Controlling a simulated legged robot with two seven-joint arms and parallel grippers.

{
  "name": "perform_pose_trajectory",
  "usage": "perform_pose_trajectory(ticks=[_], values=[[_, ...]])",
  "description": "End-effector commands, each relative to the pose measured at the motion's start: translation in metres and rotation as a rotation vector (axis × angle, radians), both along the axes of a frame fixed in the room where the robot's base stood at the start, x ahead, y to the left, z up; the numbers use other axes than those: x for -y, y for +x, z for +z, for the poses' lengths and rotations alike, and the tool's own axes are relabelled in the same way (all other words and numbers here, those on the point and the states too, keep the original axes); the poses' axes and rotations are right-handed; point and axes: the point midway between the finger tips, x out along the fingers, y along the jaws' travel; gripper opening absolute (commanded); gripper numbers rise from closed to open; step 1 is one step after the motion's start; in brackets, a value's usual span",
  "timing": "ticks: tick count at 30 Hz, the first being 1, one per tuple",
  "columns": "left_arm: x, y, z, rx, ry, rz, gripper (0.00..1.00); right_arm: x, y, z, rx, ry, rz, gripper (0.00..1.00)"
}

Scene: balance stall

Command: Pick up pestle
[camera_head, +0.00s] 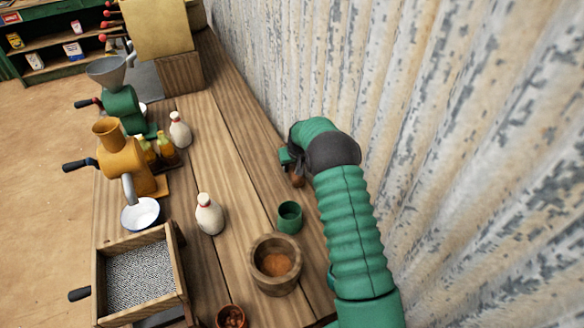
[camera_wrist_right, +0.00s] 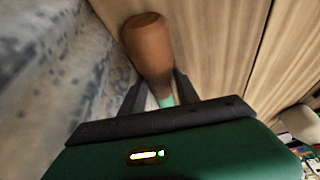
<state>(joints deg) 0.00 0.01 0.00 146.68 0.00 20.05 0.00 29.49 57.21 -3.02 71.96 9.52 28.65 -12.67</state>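The pestle (camera_wrist_right: 149,48) is brown with a thick rounded end and a narrow green part. In the right wrist view it lies beyond and between the two dark fingers of my right gripper (camera_wrist_right: 160,85). The fingers stand apart, with gaps beside the green part. In the head view the pestle (camera_head: 297,179) shows only as a small brown piece below my right gripper (camera_head: 288,160), near the corrugated wall. The rest is hidden by the gripper and my green right arm. My left gripper is not in view.
A wooden mortar (camera_head: 275,282) with orange-brown powder and a green cup (camera_head: 289,217) stand nearer on the wooden table (camera_head: 240,185). White bottles, including one (camera_head: 209,214), and hand grinders (camera_head: 121,160) stand left. The corrugated wall (camera_head: 440,110) rises close on the right.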

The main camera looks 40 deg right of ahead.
Motion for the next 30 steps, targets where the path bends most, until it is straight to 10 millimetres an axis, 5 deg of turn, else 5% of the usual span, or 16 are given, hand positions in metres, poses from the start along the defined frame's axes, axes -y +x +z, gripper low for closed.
perform_pose_trajectory(ticks=[8,24,30], values=[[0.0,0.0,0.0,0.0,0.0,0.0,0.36,0.0,0.0,0.0,-0.001,0.0,0.0,0.0],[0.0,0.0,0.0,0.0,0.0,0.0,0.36,0.0,0.0,0.001,0.0,0.0,0.0,0.0],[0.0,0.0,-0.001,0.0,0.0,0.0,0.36,0.0,0.001,0.032,0.004,-0.002,0.001,0.0]])
